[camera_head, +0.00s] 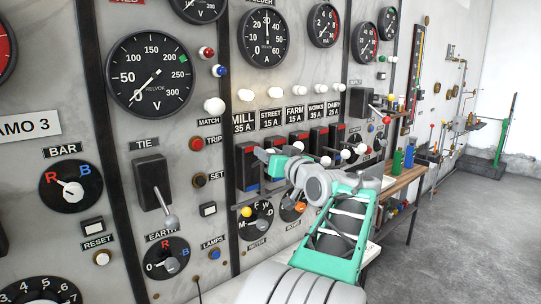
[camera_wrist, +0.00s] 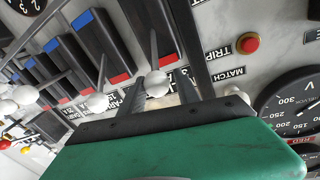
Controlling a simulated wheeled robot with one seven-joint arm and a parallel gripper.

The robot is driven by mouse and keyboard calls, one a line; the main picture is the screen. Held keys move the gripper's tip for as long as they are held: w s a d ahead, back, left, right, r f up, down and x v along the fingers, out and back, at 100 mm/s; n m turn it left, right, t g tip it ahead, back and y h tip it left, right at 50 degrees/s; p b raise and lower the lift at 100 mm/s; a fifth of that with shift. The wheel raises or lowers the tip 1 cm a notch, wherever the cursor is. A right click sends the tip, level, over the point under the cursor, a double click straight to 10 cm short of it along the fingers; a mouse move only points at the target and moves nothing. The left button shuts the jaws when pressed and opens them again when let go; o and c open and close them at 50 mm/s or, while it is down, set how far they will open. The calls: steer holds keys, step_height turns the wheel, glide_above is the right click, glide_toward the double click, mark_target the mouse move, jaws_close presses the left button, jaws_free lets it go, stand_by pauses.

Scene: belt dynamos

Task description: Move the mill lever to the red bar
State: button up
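The mill switch is a dark block with a red bar (camera_head: 243,149) at its top and a blue bar (camera_head: 251,187) at its bottom, under the MILL label (camera_head: 243,123). In the wrist view, turned nearly upside down, the red bar (camera_wrist: 170,59) is at the block's lower end. The mill lever's white knob (camera_wrist: 157,83) sits between my two fingers, its rod running up to the block. My gripper (camera_wrist: 164,86) is open around the knob, with a gap on the right. In the head view my gripper (camera_head: 268,160) is in front of the mill switch and hides the knob.
Similar switches with white-knobbed levers stand close beside, such as the street lever (camera_wrist: 98,102). The tie lever (camera_head: 168,212) juts out at the left. A wooden bench (camera_head: 405,178) with bottles stands at the right.

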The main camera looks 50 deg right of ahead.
steer(key=shift+o, duration=1.3)
steer(key=shift+f, duration=0.1)
steer(key=shift+s, duration=0.1)
steer(key=b+v, duration=0.2)
steer(key=v, duration=0.5)
steer(key=shift+s+b, duration=0.35)
steer(key=shift+a, duration=0.15)
